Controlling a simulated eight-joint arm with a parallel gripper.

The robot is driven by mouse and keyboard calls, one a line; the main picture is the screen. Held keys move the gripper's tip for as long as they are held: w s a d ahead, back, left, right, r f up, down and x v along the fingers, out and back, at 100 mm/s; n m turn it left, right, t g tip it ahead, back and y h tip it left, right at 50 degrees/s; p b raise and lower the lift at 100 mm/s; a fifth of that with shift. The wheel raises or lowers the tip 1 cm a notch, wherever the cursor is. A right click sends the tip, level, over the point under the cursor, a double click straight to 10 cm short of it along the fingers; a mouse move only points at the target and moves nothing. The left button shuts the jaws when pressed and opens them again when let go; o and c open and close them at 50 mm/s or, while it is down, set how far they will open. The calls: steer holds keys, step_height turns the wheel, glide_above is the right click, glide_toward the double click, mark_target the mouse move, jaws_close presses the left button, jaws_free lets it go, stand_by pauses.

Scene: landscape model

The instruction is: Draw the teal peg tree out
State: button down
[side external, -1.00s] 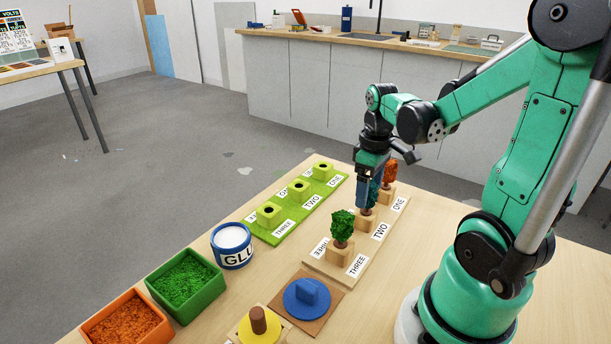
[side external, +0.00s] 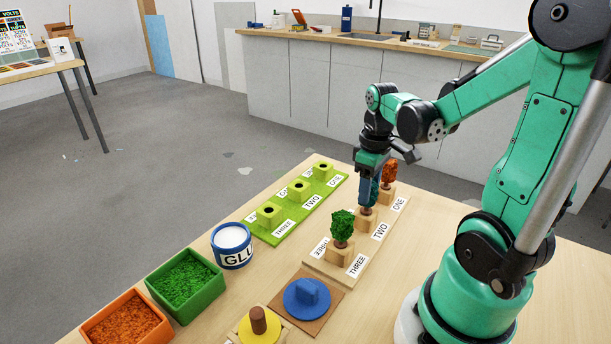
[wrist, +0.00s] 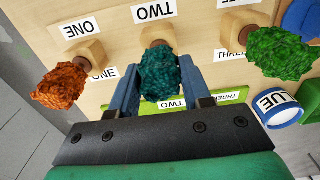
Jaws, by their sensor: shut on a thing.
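The teal peg tree (wrist: 160,72) is between the two fingers of my gripper (wrist: 160,84) in the wrist view, and the gripper is shut on it. In the side external view the tree (side external: 375,192) is partly hidden behind a blue finger of my gripper (side external: 367,204). Its trunk meets the wooden block labelled TWO (side external: 364,222), on the pale wooden board (side external: 323,266). How deep the peg sits is hidden. The tree looks upright.
An orange tree (side external: 390,173) stands in block ONE and a green tree (side external: 342,226) in block THREE, close on either side. A green board (side external: 262,238) with several holed blocks lies beyond. A glue pot (side external: 232,248) and two trays stand nearer.

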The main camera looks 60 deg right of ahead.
steer(key=shift+r, duration=0.5)
steer(key=shift+r, duration=1.9)
